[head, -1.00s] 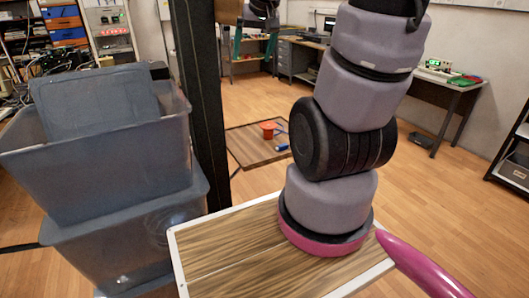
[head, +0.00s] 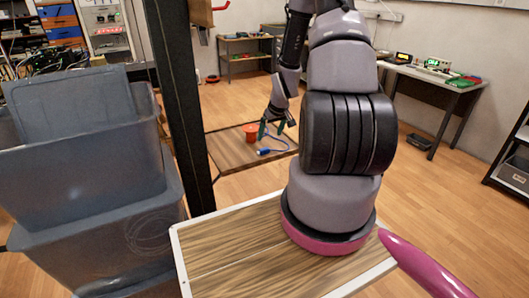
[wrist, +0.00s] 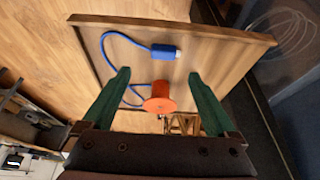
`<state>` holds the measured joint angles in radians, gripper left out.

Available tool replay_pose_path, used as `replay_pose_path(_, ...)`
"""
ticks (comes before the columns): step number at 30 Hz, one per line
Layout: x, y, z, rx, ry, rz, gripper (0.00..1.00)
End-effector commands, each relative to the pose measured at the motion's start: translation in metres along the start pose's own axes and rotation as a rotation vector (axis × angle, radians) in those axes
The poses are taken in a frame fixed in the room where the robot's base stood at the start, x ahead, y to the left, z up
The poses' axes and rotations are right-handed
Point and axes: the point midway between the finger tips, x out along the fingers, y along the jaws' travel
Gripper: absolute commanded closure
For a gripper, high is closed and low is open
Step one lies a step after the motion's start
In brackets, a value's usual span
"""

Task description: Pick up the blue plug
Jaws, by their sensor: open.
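The blue plug (head: 264,151) lies on a low wooden board (head: 225,155) beyond my base, with a blue cable trailing from it. In the wrist view the plug (wrist: 165,51) is near the top middle, and its cable loops to the left and down. My gripper (head: 272,128) is above the board, close to the plug. In the wrist view its green fingers (wrist: 159,73) are apart with nothing gripped. The plug appears beyond the fingertips, roughly centred between them and not touching.
An orange-red spool-like object (head: 251,132) stands on the board beside the plug; in the wrist view it (wrist: 166,97) sits between the fingers. Stacked grey bins (head: 80,165) and a dark post (head: 182,90) stand left. A workbench (head: 425,75) is at the right wall.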

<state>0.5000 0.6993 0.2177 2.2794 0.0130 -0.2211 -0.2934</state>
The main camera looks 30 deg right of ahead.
Motion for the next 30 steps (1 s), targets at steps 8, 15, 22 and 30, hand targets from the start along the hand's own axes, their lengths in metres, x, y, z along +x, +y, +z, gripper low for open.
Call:
replay_pose_path(8,0.037,-0.001,0.0,0.001,-0.002,0.0,0.07)
replay_pose_path(15,0.063,-0.005,-0.001,0.0,-0.003,-0.001,0.07)
replay_pose_path(22,0.09,-0.005,-0.003,0.0,-0.002,0.0,0.07)
replay_pose_path(30,0.091,-0.005,-0.003,0.0,-0.001,0.001,0.11)
